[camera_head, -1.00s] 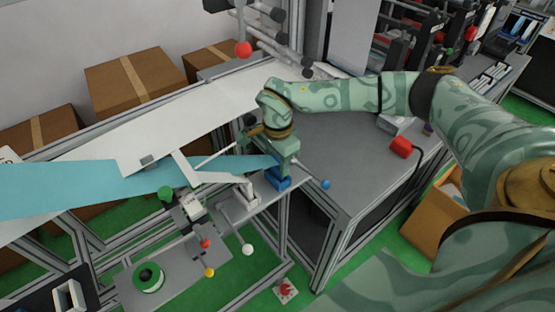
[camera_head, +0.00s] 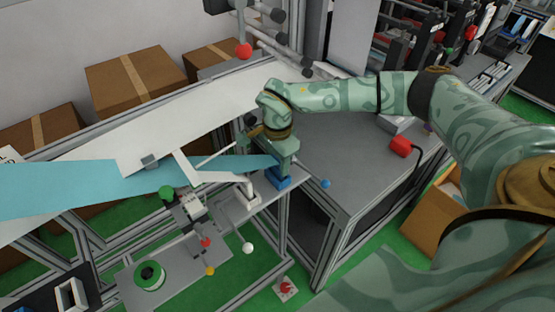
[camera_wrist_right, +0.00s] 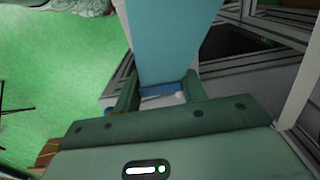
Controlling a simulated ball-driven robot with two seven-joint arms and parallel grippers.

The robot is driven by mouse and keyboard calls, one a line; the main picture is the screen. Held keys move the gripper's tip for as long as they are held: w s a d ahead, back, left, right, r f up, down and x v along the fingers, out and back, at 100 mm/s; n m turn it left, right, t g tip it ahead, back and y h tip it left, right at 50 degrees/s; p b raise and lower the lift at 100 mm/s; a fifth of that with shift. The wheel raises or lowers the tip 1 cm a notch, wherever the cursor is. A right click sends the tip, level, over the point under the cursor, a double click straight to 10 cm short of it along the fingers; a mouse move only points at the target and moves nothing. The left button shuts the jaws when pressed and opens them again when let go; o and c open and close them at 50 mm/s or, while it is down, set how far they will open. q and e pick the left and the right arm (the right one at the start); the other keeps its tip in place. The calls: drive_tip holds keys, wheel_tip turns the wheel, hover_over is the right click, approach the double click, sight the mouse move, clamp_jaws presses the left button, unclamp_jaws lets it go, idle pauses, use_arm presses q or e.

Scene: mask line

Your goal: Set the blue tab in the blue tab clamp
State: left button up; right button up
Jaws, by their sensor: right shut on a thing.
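The blue tab is the narrow end of a long light-blue sheet (camera_head: 225,166) that comes in from the left of the head view. My right gripper (camera_head: 284,164) is shut on this end, just above the blue tab clamp (camera_head: 281,182). In the right wrist view the blue tab (camera_wrist_right: 170,45) runs down between the two fingers (camera_wrist_right: 160,90), and part of the blue clamp (camera_wrist_right: 160,89) shows behind its end. The fingers hide most of the contact between tab and clamp, so I cannot tell whether the tab sits in it. My left gripper is not in view.
A white strip (camera_head: 215,177) leads to a white clamp (camera_head: 244,190) left of the blue one. A blue knob (camera_head: 325,183) and a white knob (camera_head: 247,248) stick out nearby. A grey table (camera_head: 345,150) lies to the right, with a red object (camera_head: 399,147).

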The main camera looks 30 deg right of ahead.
drive_tip(key=shift+f, duration=0.2)
drive_tip(key=o, duration=1.1)
drive_tip(key=shift+c, duration=0.2)
drive_tip(key=shift+r, duration=0.1)
